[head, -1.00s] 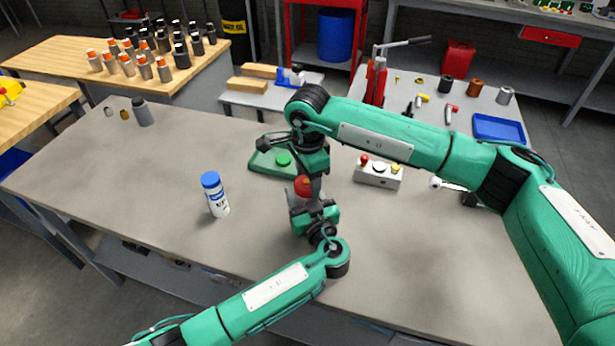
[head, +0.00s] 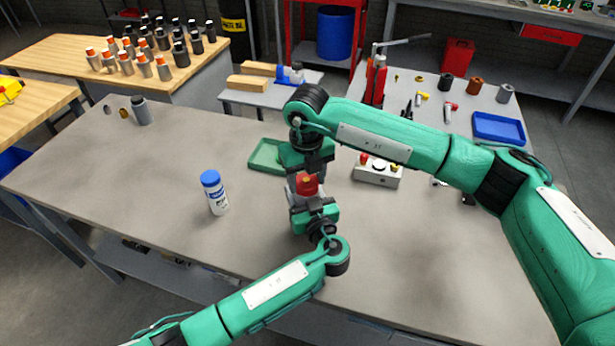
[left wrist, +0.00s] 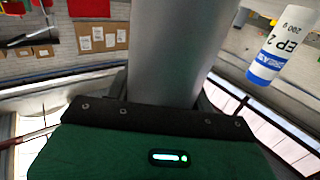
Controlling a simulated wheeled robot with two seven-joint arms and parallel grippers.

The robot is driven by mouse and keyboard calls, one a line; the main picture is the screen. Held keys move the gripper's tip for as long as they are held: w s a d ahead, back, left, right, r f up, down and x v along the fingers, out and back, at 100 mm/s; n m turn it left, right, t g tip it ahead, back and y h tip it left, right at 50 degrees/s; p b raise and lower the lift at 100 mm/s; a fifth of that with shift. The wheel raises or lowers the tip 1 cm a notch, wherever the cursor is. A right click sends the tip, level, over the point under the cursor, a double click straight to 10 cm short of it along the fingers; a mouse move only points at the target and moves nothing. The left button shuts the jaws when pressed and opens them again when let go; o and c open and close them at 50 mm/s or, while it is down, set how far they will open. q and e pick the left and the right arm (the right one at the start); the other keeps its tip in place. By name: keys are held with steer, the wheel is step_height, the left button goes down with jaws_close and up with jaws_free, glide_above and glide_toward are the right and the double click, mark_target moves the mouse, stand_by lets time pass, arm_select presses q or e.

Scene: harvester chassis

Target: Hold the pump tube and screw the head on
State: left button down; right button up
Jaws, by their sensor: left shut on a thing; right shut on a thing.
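The pump tube (left wrist: 172,50) is a thick grey cylinder filling the middle of the left wrist view, shut in my left gripper. In the head view my left gripper (head: 307,202) is low over the middle of the bench, and the tube is mostly hidden. The red pump head (head: 306,184) sits right above the left gripper, in line with it. My right gripper (head: 303,174) reaches down from above and is shut on the red head; its fingertips are largely hidden. I cannot tell whether head and tube threads are engaged.
A white bottle with a blue cap (head: 215,192) stands left of the grippers. A green tray (head: 262,155) lies behind them, and a button box (head: 377,172) stands to the right. The bench's left part is mostly clear.

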steer(key=m, duration=0.7)
steer(key=shift+w, duration=0.1)
steer(key=shift+r, duration=0.1)
steer(key=o, duration=1)
steer(key=shift+a, duration=0.1)
steer(key=shift+r, duration=2.15)
steer(key=shift+c, duration=0.3)
